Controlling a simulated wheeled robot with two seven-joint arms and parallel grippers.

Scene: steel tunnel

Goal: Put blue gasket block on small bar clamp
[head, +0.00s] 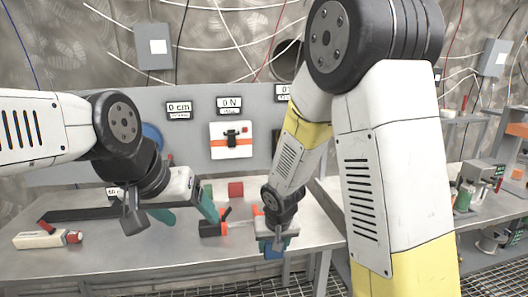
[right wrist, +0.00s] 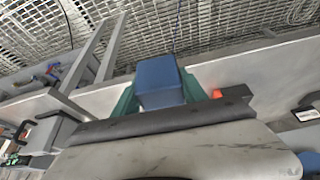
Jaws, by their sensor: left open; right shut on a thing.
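The blue gasket block (head: 274,252) is held low in my right gripper (head: 276,240), at the front edge of the bench. In the right wrist view the blue block (right wrist: 160,82) sits between two teal fingers. What seems to be the small bar clamp (head: 212,229), black and orange with a thin metal bar, lies on the bench left of my right gripper. Its right end is partly hidden by that gripper. My left gripper (head: 184,212) has its teal fingers apart and empty over the bench, left of the clamp.
A white tool with red ends (head: 46,238) lies at the bench's left. A red block (head: 236,189) stands behind the clamp. A grey panel (head: 193,130) with readouts closes off the back. A second bench with equipment (head: 478,188) is at the right. Bare bench (head: 190,262) shows in front.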

